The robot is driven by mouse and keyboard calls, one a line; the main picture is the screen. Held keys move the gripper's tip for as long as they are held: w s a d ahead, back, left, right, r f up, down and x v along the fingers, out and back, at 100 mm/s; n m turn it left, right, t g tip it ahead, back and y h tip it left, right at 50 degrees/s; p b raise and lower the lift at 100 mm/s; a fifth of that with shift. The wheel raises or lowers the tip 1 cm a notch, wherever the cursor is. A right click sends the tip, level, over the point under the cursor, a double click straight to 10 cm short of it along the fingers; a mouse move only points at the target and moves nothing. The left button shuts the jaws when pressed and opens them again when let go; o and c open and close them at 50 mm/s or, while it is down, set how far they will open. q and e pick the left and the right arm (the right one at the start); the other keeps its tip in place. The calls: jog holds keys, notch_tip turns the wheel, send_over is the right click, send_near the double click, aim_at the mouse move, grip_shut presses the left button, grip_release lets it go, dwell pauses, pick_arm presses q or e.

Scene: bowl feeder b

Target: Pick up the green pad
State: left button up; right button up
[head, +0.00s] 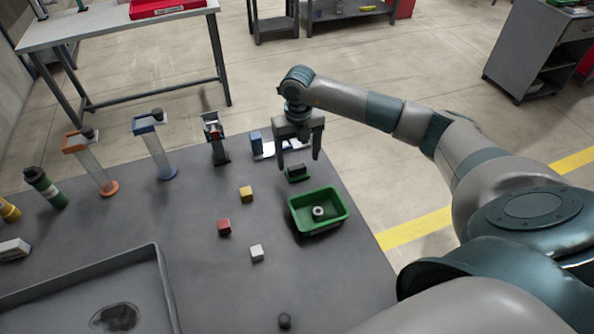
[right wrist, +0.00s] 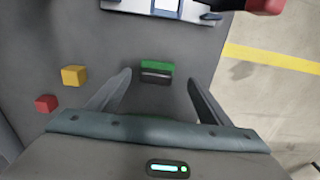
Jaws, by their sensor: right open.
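The green pad (head: 290,179) lies on the grey table near its right edge, with a dark block-like upper part. In the right wrist view the green pad (right wrist: 157,66) shows as a green strip beside a dark part. My right gripper (head: 298,163) is open, pointing down, with its fingers on either side of the pad in the picture. In the right wrist view the pad appears between the fingertips of my right gripper (right wrist: 158,78), with gaps on both sides; it is not held. The exact height of the fingertips above the table is hard to tell. My left gripper is not in view.
A green bin (head: 334,222) with a metal ring part (head: 319,211) stands just in front of the pad. Yellow (head: 246,194), red (head: 224,228) and white (head: 257,253) cubes lie to the left. A blue block (head: 256,142) and several slanted dispensers stand behind.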

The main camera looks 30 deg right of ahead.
aim_at(297, 166)
jog(key=f+p, duration=0.1)
jog(key=f, duration=0.2)
jog(key=shift+s+a+p, duration=0.2)
jog(key=shift+a+p, duration=0.15)
jog(key=shift+f, duration=0.65)
jog(key=shift+c, duration=0.6)
jog(key=c, duration=1)
